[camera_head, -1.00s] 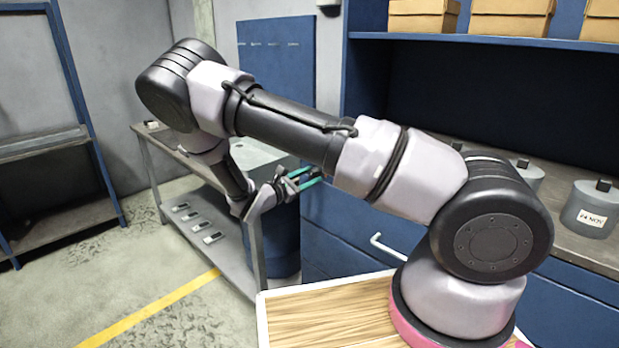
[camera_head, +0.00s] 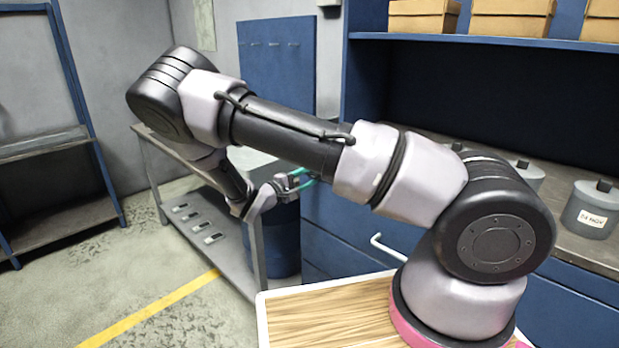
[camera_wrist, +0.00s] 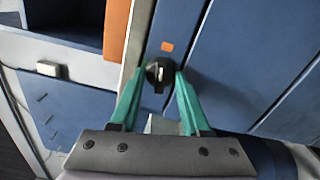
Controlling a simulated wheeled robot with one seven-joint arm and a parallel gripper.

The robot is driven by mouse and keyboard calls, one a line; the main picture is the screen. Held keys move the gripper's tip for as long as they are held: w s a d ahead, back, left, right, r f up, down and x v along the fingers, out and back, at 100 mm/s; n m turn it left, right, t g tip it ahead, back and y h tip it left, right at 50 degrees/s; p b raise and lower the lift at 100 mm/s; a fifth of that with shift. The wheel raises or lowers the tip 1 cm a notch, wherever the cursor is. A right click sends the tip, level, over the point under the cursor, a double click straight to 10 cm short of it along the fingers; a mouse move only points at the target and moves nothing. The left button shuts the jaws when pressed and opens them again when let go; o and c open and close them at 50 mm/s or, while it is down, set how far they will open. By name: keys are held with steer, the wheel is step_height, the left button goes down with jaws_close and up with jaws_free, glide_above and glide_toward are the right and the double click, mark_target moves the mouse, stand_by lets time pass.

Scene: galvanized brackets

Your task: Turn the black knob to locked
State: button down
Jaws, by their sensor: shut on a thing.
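The black knob (camera_wrist: 158,76) sits on a blue panel (camera_wrist: 181,25) in the wrist view. A pale pointer line on it runs roughly up and down in the picture. A small orange mark (camera_wrist: 167,46) is on the panel just above it. My gripper (camera_wrist: 160,70) has its green fingers on the two sides of the knob, shut on it.
A grey bench (camera_head: 255,228) with several small items on its lower shelf stands left of my gripper. A blue drawer front with a pale handle (camera_head: 388,250) is to the right. Grey labelled canisters (camera_head: 592,208) stand on the counter. Open floor lies at the left.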

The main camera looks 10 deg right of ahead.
steer(key=shift+a+m, duration=0.1)
steer(key=shift+m, duration=1)
steer(key=shift+f, duration=0.1)
steer(key=shift+c, duration=2)
jaws_free()
steer(key=v, duration=1)
steer(key=shift+s+a, duration=0.25)
steer(key=shift+a, duration=0.05)
